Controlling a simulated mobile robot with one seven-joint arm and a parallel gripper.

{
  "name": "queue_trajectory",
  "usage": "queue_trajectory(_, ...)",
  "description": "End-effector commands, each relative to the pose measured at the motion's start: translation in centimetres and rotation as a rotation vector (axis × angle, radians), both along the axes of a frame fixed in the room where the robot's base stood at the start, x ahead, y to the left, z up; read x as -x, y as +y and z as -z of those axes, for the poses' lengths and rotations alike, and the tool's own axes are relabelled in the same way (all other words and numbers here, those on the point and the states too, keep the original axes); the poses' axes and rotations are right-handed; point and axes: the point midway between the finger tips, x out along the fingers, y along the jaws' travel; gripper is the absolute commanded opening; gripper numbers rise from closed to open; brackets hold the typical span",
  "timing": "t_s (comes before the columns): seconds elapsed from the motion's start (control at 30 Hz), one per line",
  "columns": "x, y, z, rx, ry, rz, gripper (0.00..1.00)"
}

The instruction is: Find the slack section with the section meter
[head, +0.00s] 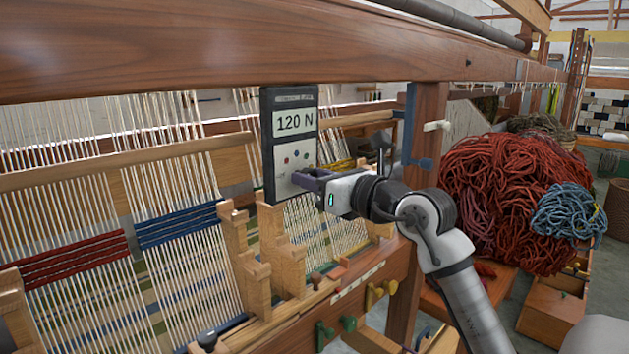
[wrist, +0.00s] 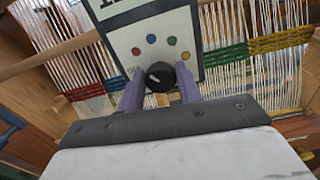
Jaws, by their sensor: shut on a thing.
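The section meter (head: 290,145) is an upright dark-framed panel in front of the loom's warp; its display reads 120 N. Below the display are several coloured dots, which also show on the panel in the wrist view (wrist: 152,28). My gripper (head: 309,180) is at the panel's lower right. In the wrist view its purple fingers (wrist: 160,84) are shut on a black knob (wrist: 160,74) with a white mark. The warp threads have a red band (head: 75,262) and a blue band (head: 178,225) at left. The wrist view shows green (wrist: 224,56) and yellow (wrist: 281,42) bands. The meter hides some threads behind it.
A thick wooden beam (head: 240,45) crosses above, and a post (head: 425,130) stands right of my gripper. Notched wooden blocks (head: 282,265) stand below the meter. A big red wool heap (head: 505,195) and a blue skein (head: 568,212) are at right.

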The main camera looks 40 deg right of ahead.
Motion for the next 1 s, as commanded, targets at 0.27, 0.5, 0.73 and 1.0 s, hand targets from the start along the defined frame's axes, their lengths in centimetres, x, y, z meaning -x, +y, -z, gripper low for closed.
queue_trajectory(0.27,0.0,-0.05,0.27,-0.186,0.015,0.0,0.11)
queue_trajectory(0.5,0.01,-0.12,0.24,-0.377,0.031,0.0,0.11)
queue_trajectory(0.73,0.01,-0.19,0.21,-0.523,0.042,0.0,0.11)
queue_trajectory(1.0,-0.01,-0.2,0.15,-0.615,0.049,0.0,0.11)
